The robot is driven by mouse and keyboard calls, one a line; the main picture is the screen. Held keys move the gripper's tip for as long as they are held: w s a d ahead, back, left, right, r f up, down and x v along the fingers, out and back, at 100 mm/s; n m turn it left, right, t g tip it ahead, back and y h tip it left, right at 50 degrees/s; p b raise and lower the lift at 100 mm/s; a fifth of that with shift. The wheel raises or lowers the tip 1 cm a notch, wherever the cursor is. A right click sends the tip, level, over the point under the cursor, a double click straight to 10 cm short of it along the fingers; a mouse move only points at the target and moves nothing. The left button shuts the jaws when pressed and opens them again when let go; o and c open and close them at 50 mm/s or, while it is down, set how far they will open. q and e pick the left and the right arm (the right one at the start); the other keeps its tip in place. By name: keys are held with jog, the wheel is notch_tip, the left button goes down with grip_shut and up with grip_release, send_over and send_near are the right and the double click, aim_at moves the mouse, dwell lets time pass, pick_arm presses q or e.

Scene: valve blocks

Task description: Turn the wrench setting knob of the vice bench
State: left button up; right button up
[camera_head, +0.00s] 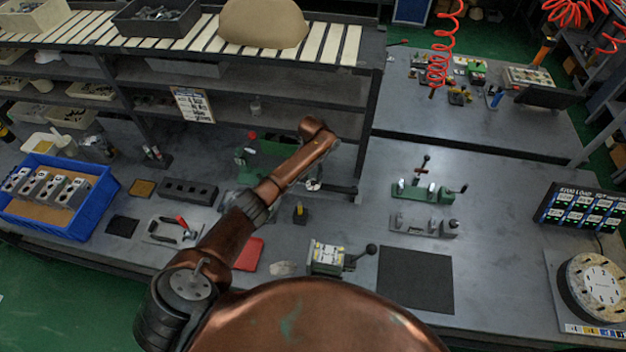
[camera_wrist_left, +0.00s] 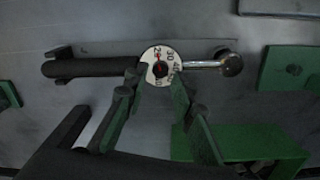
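The wrench lies across the wrist view, with a dark handle (camera_wrist_left: 85,68) at left and a chrome end (camera_wrist_left: 230,64) at right. Its round white setting knob (camera_wrist_left: 161,66) carries black numbers and a red mark. My left gripper (camera_wrist_left: 157,80) has one fingertip at each side of the knob's lower part. The fingers stand apart with the knob between them; whether they press on it I cannot tell. In the head view a small white part of the knob (camera_head: 313,185) shows below my wrist, and the gripper is mostly hidden. My right gripper is not in view.
A green vice (camera_head: 262,154) stands left of the wrench, partly behind my arm. A small black block with a yellow top (camera_head: 300,212) and a lever-handled valve block (camera_head: 326,258) are nearer. A shelf rack (camera_head: 240,88) rises behind. A dark mat (camera_head: 415,278) lies bare at right.

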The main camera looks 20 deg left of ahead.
aim_at(313, 183)
pick_arm(q)
jog(key=shift+f, duration=1.25)
jog(key=shift+c, duration=0.5)
grip_shut()
